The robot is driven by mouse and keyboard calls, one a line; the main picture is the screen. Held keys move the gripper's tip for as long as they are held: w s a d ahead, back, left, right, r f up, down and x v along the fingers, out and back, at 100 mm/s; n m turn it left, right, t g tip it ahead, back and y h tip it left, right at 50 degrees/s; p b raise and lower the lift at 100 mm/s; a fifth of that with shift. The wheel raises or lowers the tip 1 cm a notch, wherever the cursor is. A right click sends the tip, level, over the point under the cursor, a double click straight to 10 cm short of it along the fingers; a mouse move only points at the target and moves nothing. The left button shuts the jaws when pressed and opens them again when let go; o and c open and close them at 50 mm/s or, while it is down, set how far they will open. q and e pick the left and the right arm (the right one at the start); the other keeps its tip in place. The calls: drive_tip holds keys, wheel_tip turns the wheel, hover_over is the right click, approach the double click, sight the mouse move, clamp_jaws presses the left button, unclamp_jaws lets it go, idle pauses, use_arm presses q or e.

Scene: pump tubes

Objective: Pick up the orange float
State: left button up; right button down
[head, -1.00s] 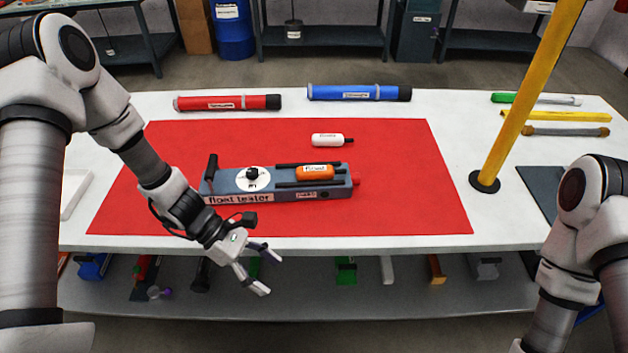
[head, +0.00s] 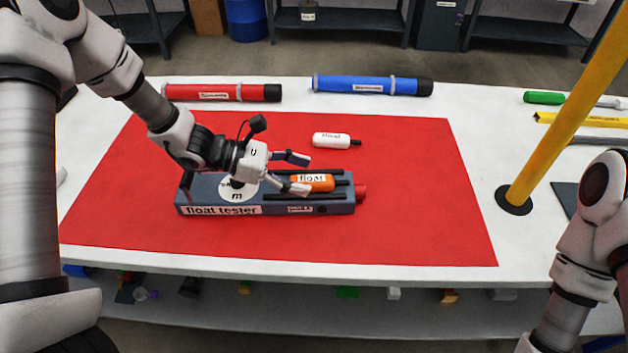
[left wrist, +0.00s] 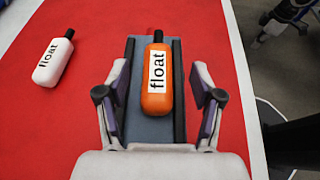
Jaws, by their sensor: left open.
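The orange float (head: 318,183) lies on its side on top of the grey float tester (head: 270,207), between two dark rails. Its black tip points right in the head view. My left gripper (head: 298,174) is open just above the tester, at the float's left end. In the left wrist view the orange float (left wrist: 156,88) lies between the two spread fingers (left wrist: 158,98), with its black tip pointing away; I see no contact. My right arm shows at the right edge of the head view, but its gripper is out of view.
A white float (head: 332,140) lies on the red mat (head: 400,210) behind the tester. A red tube (head: 222,92) and a blue tube (head: 372,86) lie along the table's back. A yellow post (head: 560,120) stands at the right. The mat's right part is clear.

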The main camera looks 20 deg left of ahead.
sight(320, 178)
use_arm(q)
drive_tip(key=x, duration=0.4)
drive_tip(key=shift+w, duration=0.15)
clamp_jaws()
